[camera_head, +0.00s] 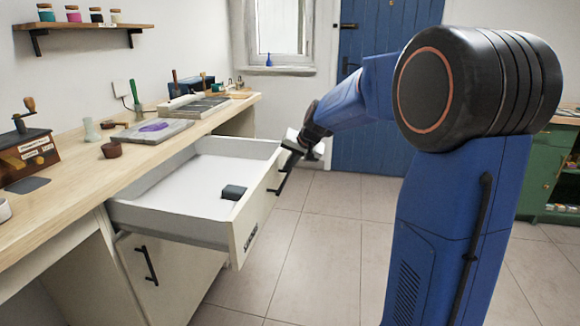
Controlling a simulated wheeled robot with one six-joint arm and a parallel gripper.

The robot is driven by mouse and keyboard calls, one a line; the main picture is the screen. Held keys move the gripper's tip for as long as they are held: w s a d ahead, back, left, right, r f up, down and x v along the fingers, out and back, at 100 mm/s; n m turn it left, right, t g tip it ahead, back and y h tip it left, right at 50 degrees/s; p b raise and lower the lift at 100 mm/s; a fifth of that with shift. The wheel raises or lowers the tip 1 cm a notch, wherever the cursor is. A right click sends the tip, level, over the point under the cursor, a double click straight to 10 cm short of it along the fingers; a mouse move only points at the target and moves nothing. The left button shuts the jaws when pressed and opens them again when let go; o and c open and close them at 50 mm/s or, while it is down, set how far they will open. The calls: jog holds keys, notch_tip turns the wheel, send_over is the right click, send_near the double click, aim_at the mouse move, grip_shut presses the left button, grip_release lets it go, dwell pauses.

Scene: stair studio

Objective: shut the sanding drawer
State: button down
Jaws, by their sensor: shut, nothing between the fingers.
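The sanding drawer (254,217) is a white drawer under the wooden worktop, pulled well out. Lettering shows on its front but is too small to read surely. Its black bar handle (287,172) is on the front panel. A small dark block (233,192) lies inside on the drawer floor. My gripper (291,158) is at the far part of the drawer front, close to the handle, shut and empty. Its fingertips are small and partly merge with the handle, so I cannot tell whether they touch it.
The worktop (60,200) holds a wooden box with a crank (26,150), a grey slab with a purple patch (152,131) and tools. A closed cabinet door (165,275) is below the drawer. Open tiled floor (320,240) lies in front. A blue door (372,90) stands behind.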

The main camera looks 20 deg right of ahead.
send_over(207, 173)
jog(key=shift+a, duration=0.1)
dwell(0.4)
dwell(0.5)
